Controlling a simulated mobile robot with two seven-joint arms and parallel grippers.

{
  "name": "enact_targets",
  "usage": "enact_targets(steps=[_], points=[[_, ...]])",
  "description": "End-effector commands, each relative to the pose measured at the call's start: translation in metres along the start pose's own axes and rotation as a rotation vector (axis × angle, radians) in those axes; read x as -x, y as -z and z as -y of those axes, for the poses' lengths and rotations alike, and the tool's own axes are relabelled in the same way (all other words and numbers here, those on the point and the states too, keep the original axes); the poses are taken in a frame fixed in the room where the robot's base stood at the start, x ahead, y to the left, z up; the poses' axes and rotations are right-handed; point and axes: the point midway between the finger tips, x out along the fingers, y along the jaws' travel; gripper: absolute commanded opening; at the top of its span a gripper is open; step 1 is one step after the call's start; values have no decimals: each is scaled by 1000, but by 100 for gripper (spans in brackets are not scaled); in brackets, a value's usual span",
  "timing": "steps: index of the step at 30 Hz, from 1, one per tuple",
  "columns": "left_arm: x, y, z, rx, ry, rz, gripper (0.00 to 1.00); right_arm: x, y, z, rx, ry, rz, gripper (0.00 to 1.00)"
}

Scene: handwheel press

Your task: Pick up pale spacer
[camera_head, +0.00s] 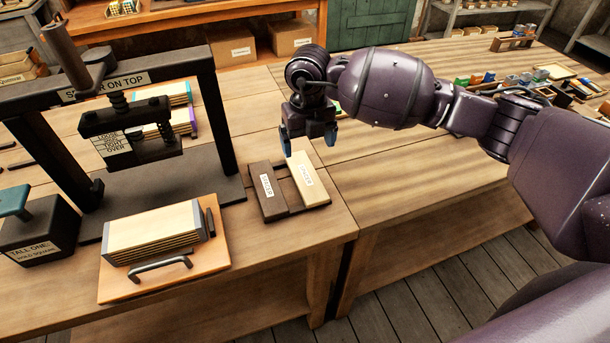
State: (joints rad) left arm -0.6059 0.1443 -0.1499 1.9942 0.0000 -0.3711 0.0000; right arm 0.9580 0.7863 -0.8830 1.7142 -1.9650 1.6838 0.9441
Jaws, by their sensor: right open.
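The pale spacer (311,186) is a light wooden block with a white label. It lies on a dark base beside a dark brown labelled block (267,195), near the front edge of the workbench. My right gripper (309,149) points down just above the far end of the pale spacer. Its bluish fingertips are apart and nothing shows between them. The gap between fingertips and spacer is too small to judge. My left gripper is not in view.
The black handwheel press (222,120) stands at the left. Before it, a wooden board (118,286) with a handle bears a pale stack (150,238). A black block with a teal handle (40,235) is far left. Bare bench (420,180) lies right of the spacers.

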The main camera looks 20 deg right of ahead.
Motion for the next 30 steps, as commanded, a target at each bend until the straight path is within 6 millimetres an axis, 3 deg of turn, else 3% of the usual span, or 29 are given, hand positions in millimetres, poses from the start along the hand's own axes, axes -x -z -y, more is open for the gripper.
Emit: enact_targets(steps=[9,18,24,30], points=[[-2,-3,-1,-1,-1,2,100,-45,1,-1,2,-2,-3,89],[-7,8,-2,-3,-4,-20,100,-65,3,-2,4,-3,-3,89],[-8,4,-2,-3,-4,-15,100,-93,5,-4,3,-3,-4,89],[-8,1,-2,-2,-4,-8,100,-102,4,-4,4,-4,0,89]])
